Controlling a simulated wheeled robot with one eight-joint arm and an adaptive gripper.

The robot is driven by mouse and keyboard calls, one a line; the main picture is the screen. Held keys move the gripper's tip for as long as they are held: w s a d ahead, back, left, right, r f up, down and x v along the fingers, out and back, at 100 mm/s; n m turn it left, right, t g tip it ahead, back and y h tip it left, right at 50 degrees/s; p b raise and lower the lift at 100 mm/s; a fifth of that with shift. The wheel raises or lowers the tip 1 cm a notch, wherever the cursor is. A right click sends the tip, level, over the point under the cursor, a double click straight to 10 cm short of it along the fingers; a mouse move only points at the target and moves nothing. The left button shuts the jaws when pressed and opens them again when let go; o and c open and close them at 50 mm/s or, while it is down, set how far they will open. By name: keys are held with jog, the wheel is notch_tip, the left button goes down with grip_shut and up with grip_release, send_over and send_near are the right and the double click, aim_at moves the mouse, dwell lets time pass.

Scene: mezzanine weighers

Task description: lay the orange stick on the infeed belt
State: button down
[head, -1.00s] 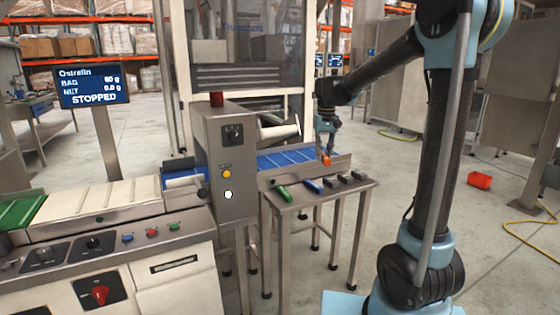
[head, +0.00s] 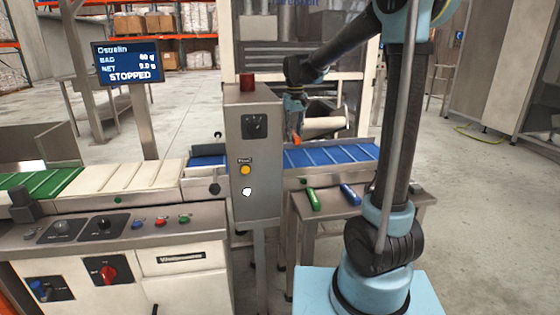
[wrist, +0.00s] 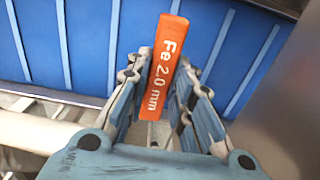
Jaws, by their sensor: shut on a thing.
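The orange stick (wrist: 166,62), marked "Fe 2.0 mm", is held between the fingers of my gripper (wrist: 160,100) in the wrist view. In the head view the orange stick (head: 296,140) shows as a small spot below my gripper (head: 294,122). The blue infeed belt (head: 335,155) runs to the right of the grey detector housing. In the wrist view the blue ribbed belt (wrist: 90,45) lies behind the stick. I cannot tell the exact gap between stick and belt.
A small side table (head: 330,203) stands in front of the belt with a green stick (head: 313,198) and a blue stick (head: 350,194). My arm hides part of it. The grey detector housing (head: 252,150) stands close left of my gripper. The screen (head: 128,62) reads STOPPED.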

aim_at(292, 162)
jog(key=shift+w, duration=0.2)
jog(key=shift+a, duration=0.25)
jog(key=shift+w+a, duration=0.1)
jog(key=shift+f, duration=5)
jog(key=c, duration=1.4)
grip_release()
jog(key=shift+f, duration=0.1)
